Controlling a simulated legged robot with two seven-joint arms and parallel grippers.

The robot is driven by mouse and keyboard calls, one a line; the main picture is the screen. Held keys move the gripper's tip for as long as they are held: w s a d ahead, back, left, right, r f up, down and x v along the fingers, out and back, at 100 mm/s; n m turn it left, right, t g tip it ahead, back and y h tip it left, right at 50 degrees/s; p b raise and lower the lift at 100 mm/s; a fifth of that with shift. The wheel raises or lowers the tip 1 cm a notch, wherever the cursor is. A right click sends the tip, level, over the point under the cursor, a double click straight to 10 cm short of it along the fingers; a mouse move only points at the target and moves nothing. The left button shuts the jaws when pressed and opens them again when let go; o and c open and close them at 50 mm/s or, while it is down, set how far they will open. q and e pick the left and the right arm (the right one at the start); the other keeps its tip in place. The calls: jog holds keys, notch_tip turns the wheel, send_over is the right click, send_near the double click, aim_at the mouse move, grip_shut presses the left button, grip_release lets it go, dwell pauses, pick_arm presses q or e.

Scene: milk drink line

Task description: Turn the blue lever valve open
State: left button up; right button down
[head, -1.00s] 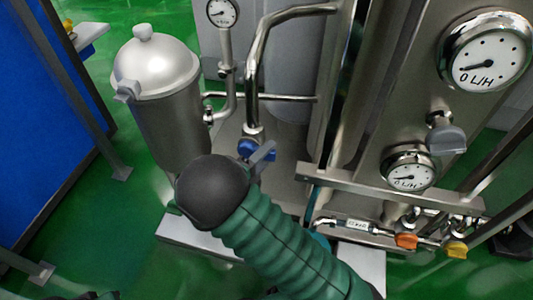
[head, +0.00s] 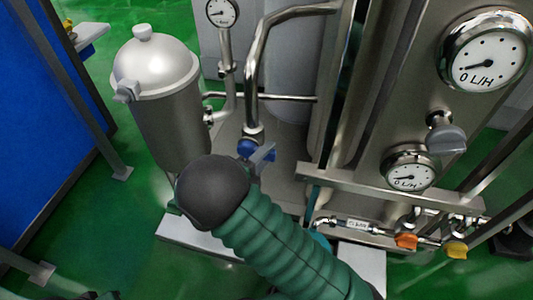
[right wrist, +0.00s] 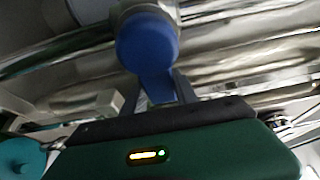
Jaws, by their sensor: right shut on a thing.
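The blue lever valve (head: 246,147) sits at the lower end of a bent steel pipe, beside the steel canister. My right gripper (head: 265,153) is at the valve, its grey fingers just right of the blue hub and largely past my dark wrist. In the right wrist view, the blue valve (right wrist: 148,42) has its round hub at the top and its lever (right wrist: 157,86) reaching down between the two fingers. The right gripper (right wrist: 158,90) is shut on this lever. My left gripper is not seen.
A domed steel canister (head: 155,80) stands close on the left. A steel panel with round gauges (head: 486,60) and a crossbar (head: 390,192) rises on the right. Small orange (head: 405,241) and yellow (head: 456,249) valves sit low right. Green floor (head: 90,215) is open at left.

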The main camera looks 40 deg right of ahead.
jog(key=shift+s+a+f, duration=0.1)
jog(key=shift+s+f, duration=0.05)
jog(key=shift+f, duration=0.05)
jog(key=shift+r+n+t+h+p, duration=0.2)
jog(key=shift+r+n+p, duration=0.2)
jog(key=shift+n+p, duration=0.35)
jog(key=shift+r+n+t+h+p, duration=0.1)
jog(key=shift+r+n+h+p, duration=0.1)
jog(key=shift+r+n+p, duration=0.4)
jog(key=n, duration=0.1)
jog(key=p, duration=0.1)
jog(key=n, duration=0.1)
jog(key=shift+w+a+r+n+t+h, duration=0.15)
jog(key=shift+w+r+n+t+h, duration=0.1)
jog(key=shift+n+t+h, duration=0.1)
jog(key=shift+w+a+r+n+t+p, duration=0.2)
jog(key=shift+r+n+t+p, duration=0.15)
jog(key=shift+n+p, duration=0.5)
jog(key=shift+n, duration=0.25)
